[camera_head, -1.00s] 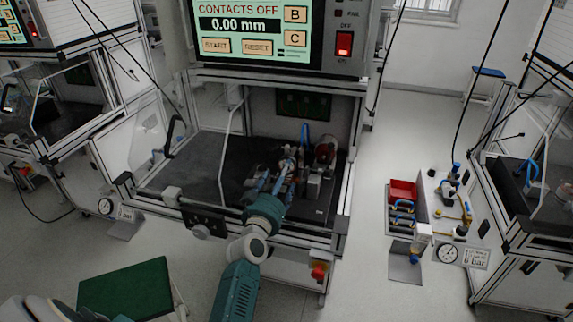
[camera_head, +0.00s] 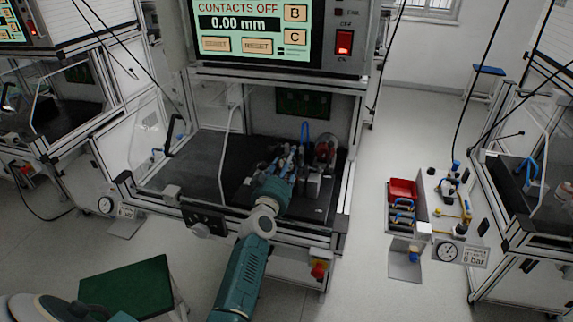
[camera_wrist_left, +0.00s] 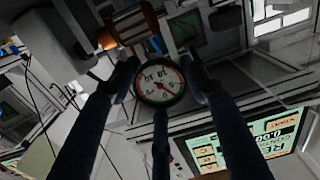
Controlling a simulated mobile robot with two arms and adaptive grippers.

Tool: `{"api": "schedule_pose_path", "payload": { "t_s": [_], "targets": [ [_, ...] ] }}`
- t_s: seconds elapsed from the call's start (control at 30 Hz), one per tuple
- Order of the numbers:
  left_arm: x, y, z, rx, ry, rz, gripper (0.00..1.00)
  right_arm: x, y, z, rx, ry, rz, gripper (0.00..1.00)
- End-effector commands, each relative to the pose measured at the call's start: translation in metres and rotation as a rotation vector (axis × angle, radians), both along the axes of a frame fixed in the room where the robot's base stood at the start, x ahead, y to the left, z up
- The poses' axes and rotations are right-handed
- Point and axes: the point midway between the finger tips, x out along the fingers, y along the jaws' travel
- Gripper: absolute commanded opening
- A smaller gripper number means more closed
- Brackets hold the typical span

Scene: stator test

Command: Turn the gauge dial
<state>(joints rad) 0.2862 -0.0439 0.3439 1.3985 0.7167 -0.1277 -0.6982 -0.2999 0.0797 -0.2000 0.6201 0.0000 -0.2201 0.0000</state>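The gauge dial (camera_wrist_left: 159,82) shows in the left wrist view as a round white face with a dark rim, red marks and a needle. My left gripper (camera_wrist_left: 160,65) is open, with its dark fingers spread on either side of the dial and a third finger below it. I cannot tell whether any finger touches the rim. In the head view my left gripper (camera_head: 284,165) reaches into the test bench (camera_head: 205,165); the dial is not distinguishable there behind the gripper and hand. My right gripper is not in view.
A screen (camera_head: 252,30) above the bench reads "0.00 mm" and "CONTACTS OFF". A copper-red round part (camera_head: 325,150) stands right of my gripper. The bench's left floor is clear.

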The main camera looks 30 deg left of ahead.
Motion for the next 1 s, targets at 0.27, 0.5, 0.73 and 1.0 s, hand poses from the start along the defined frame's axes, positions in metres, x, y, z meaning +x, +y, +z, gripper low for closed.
{"api": "schedule_pose_path", "payload": {
  "t_s": [0.27, 0.5, 0.73, 1.0],
  "targets": [
    [-0.0002, 0.0003, 0.0006, -0.027, -0.007, 0.000, 0.20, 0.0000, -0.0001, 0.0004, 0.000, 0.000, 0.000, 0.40],
    [-0.0002, 0.0005, 0.0008, -0.147, -0.036, 0.000, 0.20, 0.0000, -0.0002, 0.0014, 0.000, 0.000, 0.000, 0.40],
    [-0.0002, 0.0007, 0.0008, -0.302, -0.075, 0.001, 0.20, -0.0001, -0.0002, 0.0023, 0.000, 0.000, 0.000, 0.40],
    [-0.0002, 0.0009, 0.0008, -0.444, -0.109, 0.001, 0.20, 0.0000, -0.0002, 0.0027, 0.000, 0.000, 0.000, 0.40]
  ]
}}
